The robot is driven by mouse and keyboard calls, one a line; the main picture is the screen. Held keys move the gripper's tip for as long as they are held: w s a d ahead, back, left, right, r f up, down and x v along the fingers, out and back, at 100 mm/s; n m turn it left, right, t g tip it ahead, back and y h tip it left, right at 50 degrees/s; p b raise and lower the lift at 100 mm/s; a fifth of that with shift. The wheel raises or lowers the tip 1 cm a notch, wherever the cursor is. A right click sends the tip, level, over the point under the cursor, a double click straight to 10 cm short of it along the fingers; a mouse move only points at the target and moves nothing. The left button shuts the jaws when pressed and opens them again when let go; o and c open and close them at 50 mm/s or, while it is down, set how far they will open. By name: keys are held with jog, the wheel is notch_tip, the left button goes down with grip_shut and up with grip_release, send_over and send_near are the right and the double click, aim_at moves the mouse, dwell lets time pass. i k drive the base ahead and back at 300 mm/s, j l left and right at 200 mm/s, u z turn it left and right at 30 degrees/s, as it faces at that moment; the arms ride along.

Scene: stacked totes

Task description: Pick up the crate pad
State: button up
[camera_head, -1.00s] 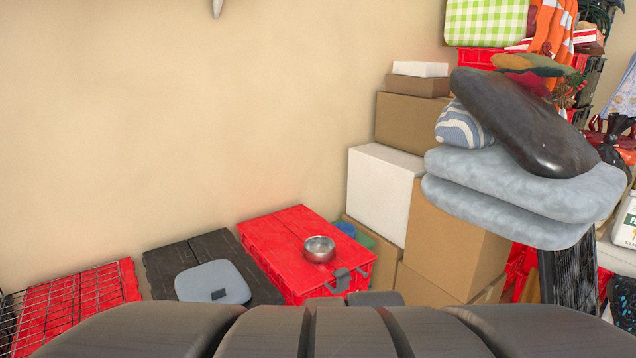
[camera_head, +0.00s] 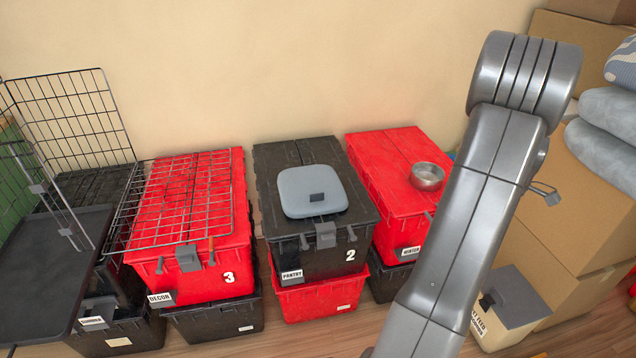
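No thing in view is labelled as a crate pad. Two plump blue-grey pads lie stacked at the right edge, cut off by the frame: an upper pad (camera_head: 612,112) and a lower pad (camera_head: 604,155), in front of cardboard boxes. My grey arm rises across the right of the view, apart from that item in the picture. I cannot make out my gripper's fingers.
A wire panel (camera_head: 185,200) lies on the red tote numbered 3 (camera_head: 190,278). More wire panels (camera_head: 75,115) stand at the left. A metal bowl (camera_head: 427,176) sits on another red tote (camera_head: 385,165). A lidded bin (camera_head: 510,310) stands on the wood floor at lower right.

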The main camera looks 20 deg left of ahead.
aim_at(311, 189)
jog(key=i+u, duration=0.35)
jog(key=i+l+u, duration=0.1)
jog(key=u, duration=0.25)
jog(key=i+u, duration=0.1)
jog(key=u, duration=0.95)
